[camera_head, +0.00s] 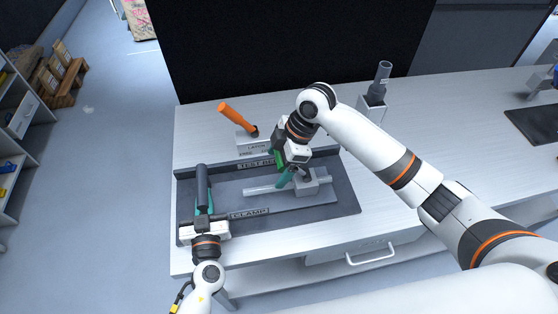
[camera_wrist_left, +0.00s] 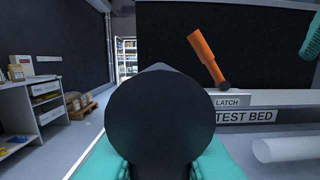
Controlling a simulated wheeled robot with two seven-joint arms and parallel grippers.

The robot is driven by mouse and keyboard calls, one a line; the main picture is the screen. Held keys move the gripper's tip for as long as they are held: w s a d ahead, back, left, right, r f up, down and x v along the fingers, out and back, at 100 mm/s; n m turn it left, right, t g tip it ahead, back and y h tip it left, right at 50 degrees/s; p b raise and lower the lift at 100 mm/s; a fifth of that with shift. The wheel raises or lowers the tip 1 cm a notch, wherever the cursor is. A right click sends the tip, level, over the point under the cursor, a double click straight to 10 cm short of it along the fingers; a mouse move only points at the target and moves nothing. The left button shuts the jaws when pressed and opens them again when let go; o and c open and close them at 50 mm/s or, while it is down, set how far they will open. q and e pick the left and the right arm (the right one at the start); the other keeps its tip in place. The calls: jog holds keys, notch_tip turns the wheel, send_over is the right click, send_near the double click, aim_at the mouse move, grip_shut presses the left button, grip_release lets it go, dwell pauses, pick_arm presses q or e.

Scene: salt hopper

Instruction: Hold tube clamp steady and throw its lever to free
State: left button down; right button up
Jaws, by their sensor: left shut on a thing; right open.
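The tube clamp appears to be the grey block (camera_head: 307,183) around a pale tube (camera_head: 262,190) in the dark tray, above the CLAMP label (camera_head: 248,213). My right gripper (camera_head: 287,178) is open, its teal fingers just left of the block; I cannot tell whether they touch it. My left gripper (camera_head: 204,212) is shut on a dark cylinder (camera_head: 202,182) at the tray's left end. In the left wrist view the cylinder's round end (camera_wrist_left: 155,120) fills the middle between teal fingers.
The dark tray (camera_head: 335,207) lies on a pale bench. Behind it is an orange-handled latch (camera_head: 236,116) on a grey LATCH block. A grey stand (camera_head: 371,107) with a dark upright part is at back right. A drawer handle (camera_head: 370,254) is below the front edge.

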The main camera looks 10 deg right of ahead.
pick_arm(q)
jog(key=shift+r, duration=0.1)
pick_arm(e)
jog(key=c, duration=1.4)
